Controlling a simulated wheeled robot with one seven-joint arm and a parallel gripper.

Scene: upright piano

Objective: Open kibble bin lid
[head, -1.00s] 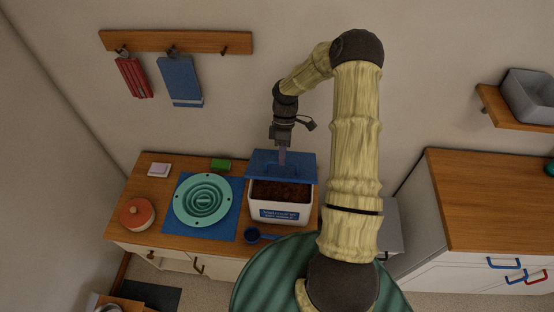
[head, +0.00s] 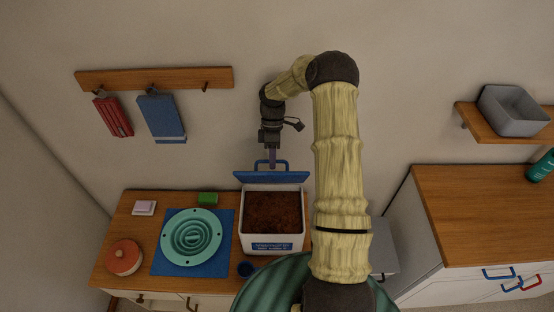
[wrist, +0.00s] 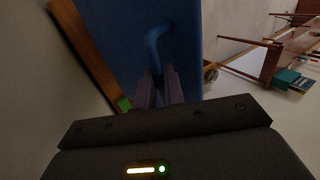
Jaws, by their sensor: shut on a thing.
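The kibble bin (head: 272,242) is a white box with a blue label on its front, standing on the wooden counter. Brown kibble (head: 272,211) shows inside it. Its blue lid (head: 290,178) is raised and tilted up steeply at the back of the bin, with a blue loop handle (head: 283,163) at its top. My gripper (head: 271,165) is above the bin's back edge, shut on the lid handle. In the wrist view, my fingers (wrist: 157,88) close around the handle (wrist: 155,45), with the blue lid (wrist: 115,40) beyond them.
Left of the bin, a teal slow-feeder bowl (head: 192,235) sits on a blue mat (head: 165,263). A green block (head: 208,198) and a red-orange lidded pot (head: 124,258) are also on the counter. The wall is close behind.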

